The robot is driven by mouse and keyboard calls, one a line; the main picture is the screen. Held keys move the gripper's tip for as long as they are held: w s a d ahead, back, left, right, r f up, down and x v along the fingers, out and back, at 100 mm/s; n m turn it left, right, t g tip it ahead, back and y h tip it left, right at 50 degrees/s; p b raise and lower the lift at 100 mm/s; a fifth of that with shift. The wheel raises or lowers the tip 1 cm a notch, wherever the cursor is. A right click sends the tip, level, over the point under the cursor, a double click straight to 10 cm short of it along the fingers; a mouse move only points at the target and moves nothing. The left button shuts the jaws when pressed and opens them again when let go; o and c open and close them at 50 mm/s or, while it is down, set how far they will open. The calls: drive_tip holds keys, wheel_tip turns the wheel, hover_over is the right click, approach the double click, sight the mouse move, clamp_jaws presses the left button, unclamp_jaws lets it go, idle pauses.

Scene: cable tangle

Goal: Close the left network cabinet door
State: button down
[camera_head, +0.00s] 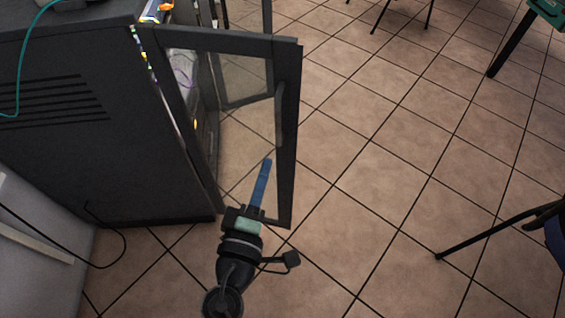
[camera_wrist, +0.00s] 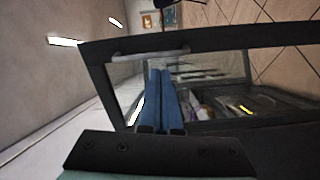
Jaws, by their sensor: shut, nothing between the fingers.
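The black network cabinet (camera_head: 90,120) stands at the left. Its near glass door (camera_head: 288,150), which appears to be the left one, stands swung out from the cabinet front. In the wrist view this door's dark frame (camera_wrist: 98,88) crosses the picture, with a grey handle (camera_wrist: 150,55) along it. A second open door (camera_head: 245,103) shows behind it through the glass. My gripper (camera_head: 267,162) has its blue fingers together and empty, in front of the near door's lower glass. The fingers (camera_wrist: 159,72) also show in the wrist view. I cannot tell whether they touch the door.
Colourful gear and cables (camera_head: 183,68) show inside the cabinet. A black cable (camera_head: 122,250) lies on the floor by a grey-white surface at lower left. A chair (camera_head: 500,225) stands at right, and table and chair legs at the top. The tiled floor (camera_head: 380,150) right of the door is clear.

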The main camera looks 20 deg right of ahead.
sight(286, 139)
wheel_tip(286, 139, down, 7)
drive_tip(key=s+n+b, duration=0.2)
drive_tip(key=s, duration=0.1)
drive_tip(key=x, duration=1.3)
drive_tip(key=shift+w+a+f, duration=0.1)
drive_tip(key=shift+w+f, duration=0.05)
drive_tip(key=shift+w, duration=0.35)
